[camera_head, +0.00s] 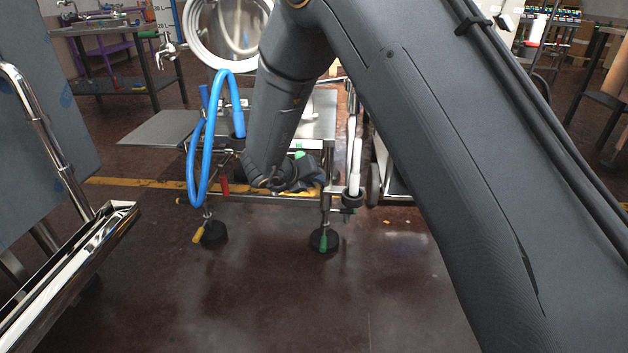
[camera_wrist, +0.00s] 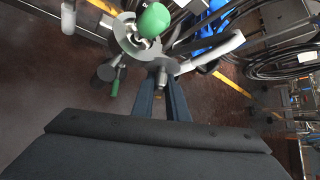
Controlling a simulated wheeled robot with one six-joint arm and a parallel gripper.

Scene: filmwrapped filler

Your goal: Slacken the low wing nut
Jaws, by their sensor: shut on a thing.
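In the wrist view the two dark fingers of my gripper (camera_wrist: 163,90) close from either side on a small grey metal piece (camera_wrist: 162,77), which looks like the wing nut. It sits at the edge of a round grey metal plate (camera_wrist: 126,37) with a green knob (camera_wrist: 153,20) above it. The fingertips cover part of the nut, so its wings are not clear. In the head view my arm reaches down to the wheeled metal frame, and the arm and wrist hide the nut and fingertips.
A blue hose (camera_head: 193,165) loops beside my forearm. A shiny metal rail (camera_head: 75,270) stands left; the front floor is clear.

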